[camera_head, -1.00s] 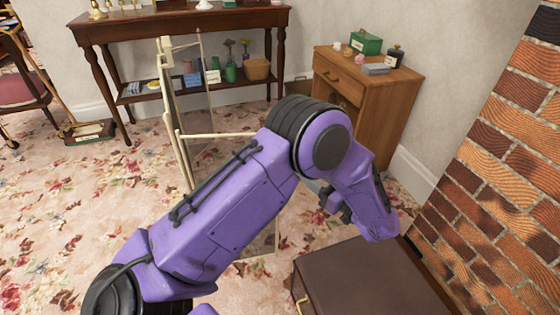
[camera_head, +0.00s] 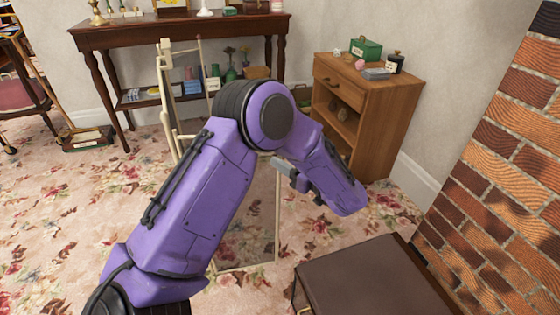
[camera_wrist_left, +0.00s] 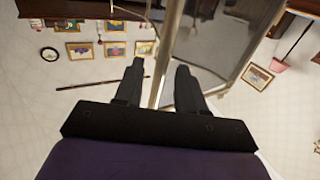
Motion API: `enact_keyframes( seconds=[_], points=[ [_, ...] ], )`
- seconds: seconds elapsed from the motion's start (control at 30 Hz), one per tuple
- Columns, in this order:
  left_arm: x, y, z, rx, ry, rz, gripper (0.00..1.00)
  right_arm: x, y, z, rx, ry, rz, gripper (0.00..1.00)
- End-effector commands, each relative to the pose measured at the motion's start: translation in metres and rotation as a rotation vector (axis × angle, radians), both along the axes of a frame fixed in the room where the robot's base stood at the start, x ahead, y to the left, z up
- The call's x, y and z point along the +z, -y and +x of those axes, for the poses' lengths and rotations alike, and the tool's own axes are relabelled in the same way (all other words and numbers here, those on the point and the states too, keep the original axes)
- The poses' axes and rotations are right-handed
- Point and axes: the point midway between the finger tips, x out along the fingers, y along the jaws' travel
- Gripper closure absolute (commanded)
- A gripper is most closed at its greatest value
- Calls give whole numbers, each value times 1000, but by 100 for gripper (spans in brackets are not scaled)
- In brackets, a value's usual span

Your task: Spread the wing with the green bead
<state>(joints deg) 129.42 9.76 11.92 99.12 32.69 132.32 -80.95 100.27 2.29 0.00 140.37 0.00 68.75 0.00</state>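A folding screen with a cream frame and see-through dark panels stands on the carpet, largely behind my left arm. One wing (camera_head: 190,87) shows edge-on at the left, with a small reddish bead (camera_head: 199,37) on its thin post. Another panel (camera_head: 255,225) shows below my arm, with a cream post (camera_head: 278,215) at its right edge. I cannot make out a green bead. My left gripper (camera_head: 284,170) is at this post's upper visible part. In the left wrist view its fingers (camera_wrist_left: 157,72) are apart, with a cream post (camera_wrist_left: 160,85) seen between them; contact is unclear. My right gripper is out of view.
A brown leather-topped box or stool (camera_head: 370,280) stands at the front right, beside the brick wall (camera_head: 500,170). A wooden cabinet (camera_head: 385,110) and a dark console table (camera_head: 115,38) stand at the back.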

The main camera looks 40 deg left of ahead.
Motion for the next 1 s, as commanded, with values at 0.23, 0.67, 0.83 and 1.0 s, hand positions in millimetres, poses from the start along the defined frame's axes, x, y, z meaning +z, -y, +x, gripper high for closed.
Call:
enact_keyframes(
  seconds=[0.23, 0.67, 0.83, 1.0],
  points=[
    [0, 0, 0, 1, 0, 0, 100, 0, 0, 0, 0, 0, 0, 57],
    [-1, 1, -1, -3, -2, -1, 100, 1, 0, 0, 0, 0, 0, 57],
    [-1, 4, 0, -12, -3, -2, 100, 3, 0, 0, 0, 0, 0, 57],
    [0, 8, 1, -30, -5, -3, 100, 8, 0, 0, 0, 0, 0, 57]
  ],
)
